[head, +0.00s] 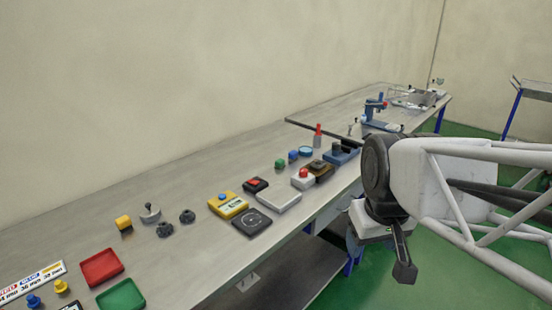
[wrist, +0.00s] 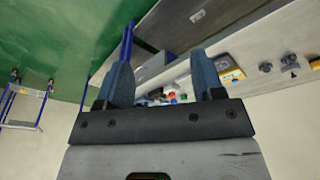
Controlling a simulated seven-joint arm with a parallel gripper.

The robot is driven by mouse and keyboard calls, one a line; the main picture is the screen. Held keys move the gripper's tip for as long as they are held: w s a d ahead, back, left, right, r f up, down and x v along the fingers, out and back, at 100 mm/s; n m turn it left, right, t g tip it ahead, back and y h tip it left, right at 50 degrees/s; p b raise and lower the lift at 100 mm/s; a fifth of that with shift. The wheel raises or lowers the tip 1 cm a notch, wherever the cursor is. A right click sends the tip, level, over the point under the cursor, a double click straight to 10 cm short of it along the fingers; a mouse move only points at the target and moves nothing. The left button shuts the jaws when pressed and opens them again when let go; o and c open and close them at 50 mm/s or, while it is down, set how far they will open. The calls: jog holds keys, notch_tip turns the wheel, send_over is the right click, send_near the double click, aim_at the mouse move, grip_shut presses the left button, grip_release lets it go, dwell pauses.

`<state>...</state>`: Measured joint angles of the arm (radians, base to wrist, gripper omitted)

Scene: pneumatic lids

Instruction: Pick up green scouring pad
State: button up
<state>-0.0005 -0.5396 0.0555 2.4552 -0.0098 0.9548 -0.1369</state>
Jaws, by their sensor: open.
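I cannot tell for certain which thing is the green scouring pad. A small green object (head: 280,163) stands on the bench beside two small blue ones. A flat green square with a raised rim (head: 121,295) lies at the near left, looking more like a tray. My gripper (head: 404,270) hangs off the bench's right side, partly hidden in the head view. In the wrist view my gripper (wrist: 163,80) is open and empty, its two dark fingers wide apart, with bench objects far beyond them.
A long grey bench (head: 185,258) runs along the wall. It bears a red tray (head: 101,267), a yellow device (head: 228,205), dark knobs (head: 165,230), a red-buttoned box (head: 303,178) and a blue stand (head: 375,110). A cart (head: 532,90) stands at right. Bench space along the wall is clear.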

jog(key=w+a+r+n, duration=0.1)
jog(key=w+r+n, duration=0.2)
jog(key=w, duration=0.6)
jog(key=w+a+r+n, duration=0.15)
jog(key=w+n, duration=0.25)
jog(key=w, duration=0.6)
jog(key=n+g, duration=0.2)
jog(key=n, duration=1.6)
send_over(280, 160)
jog(key=s, duration=0.1)
jog(key=f, duration=1.8)
jog(key=shift+s+d+f, duration=0.15)
jog(key=shift+d+f, duration=0.1)
jog(key=shift+f, duration=0.15)
jog(key=shift+w+a+f+n, duration=0.2)
jog(key=shift+w+f+n, duration=0.2)
jog(key=shift+w+f, duration=0.1)
jog(key=shift+f, duration=1.3)
